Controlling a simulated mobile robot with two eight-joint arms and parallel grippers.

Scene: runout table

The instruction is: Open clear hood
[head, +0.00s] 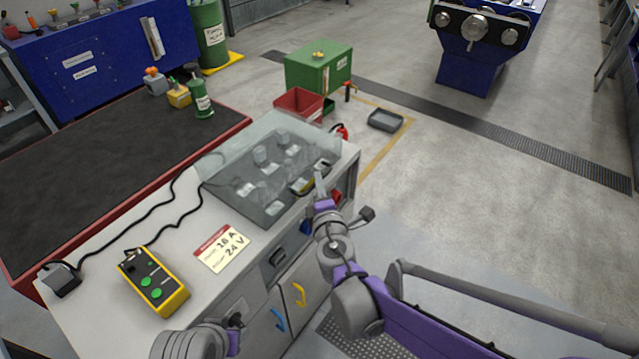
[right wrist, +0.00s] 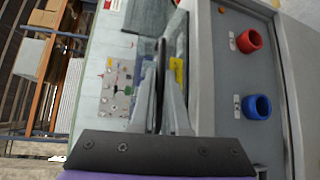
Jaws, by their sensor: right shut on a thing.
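The clear hood (head: 240,150) is a see-through cover over a grey panel with several small parts, on top of the white cabinet. It looks down or nearly down; a small gap cannot be ruled out. A dark handle (head: 298,190) is on its near right edge, beside a yellow label. My right gripper (head: 320,184) is at this edge, shut on the handle. In the right wrist view the fingers (right wrist: 161,95) close around the dark handle (right wrist: 161,60).
A yellow control box (head: 153,282) with green buttons and a sign (head: 222,249) lie on the cabinet top, left of the hood. Red (right wrist: 249,41) and blue (right wrist: 256,107) round fittings are on the cabinet front. A red bin (head: 298,103) and green box (head: 318,68) stand behind.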

